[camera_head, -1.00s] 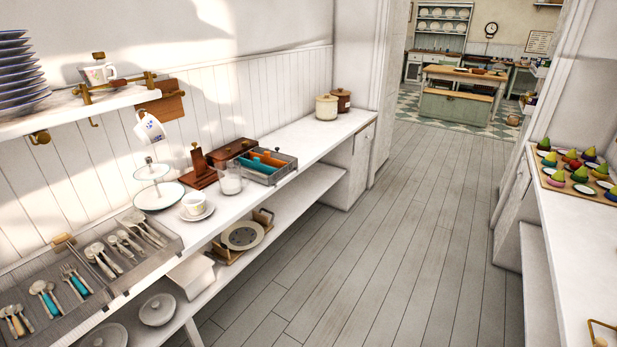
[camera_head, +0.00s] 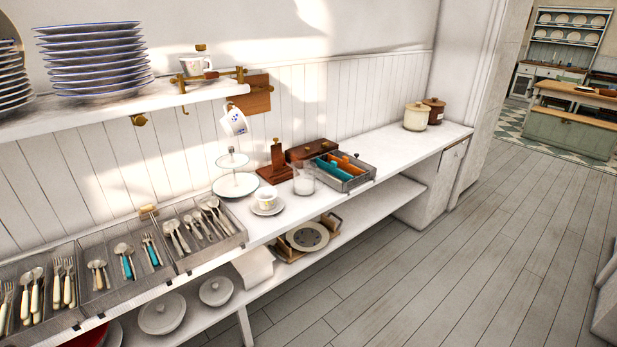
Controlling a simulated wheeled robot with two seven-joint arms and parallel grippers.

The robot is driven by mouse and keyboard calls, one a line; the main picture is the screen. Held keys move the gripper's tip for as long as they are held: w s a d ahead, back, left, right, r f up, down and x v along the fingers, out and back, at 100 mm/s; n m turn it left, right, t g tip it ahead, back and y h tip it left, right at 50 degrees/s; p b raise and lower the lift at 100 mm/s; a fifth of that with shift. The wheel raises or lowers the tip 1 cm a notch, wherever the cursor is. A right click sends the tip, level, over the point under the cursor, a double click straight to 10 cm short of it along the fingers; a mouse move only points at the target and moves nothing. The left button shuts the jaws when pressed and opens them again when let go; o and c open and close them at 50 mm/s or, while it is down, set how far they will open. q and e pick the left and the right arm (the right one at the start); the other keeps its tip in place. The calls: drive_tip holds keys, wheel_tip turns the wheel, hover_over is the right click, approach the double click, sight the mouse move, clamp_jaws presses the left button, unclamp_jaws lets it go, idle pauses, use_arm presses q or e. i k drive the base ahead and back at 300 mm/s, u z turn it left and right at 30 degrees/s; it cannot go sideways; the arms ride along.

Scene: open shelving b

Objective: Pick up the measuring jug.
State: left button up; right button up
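A clear glass vessel (camera_head: 304,181), which looks like the measuring jug, stands upright on the white counter (camera_head: 400,152). It is between the tiered white stand and the grey divided box. Its markings and handle are too small to make out. Neither of my grippers is in view.
A cup on a saucer (camera_head: 267,204), a tiered stand (camera_head: 236,184), a brown wooden stand (camera_head: 275,165) and a grey box (camera_head: 345,172) with teal and orange dividers surround the vessel. Cutlery trays (camera_head: 205,232) lie left. A cup (camera_head: 233,121) hangs above. The floor (camera_head: 430,270) is clear.

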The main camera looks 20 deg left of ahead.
sight(308, 180)
drive_tip(key=i, duration=0.85)
drive_tip(key=z, duration=0.95)
drive_tip(key=i, duration=1.15)
drive_tip(key=u, duration=1.45)
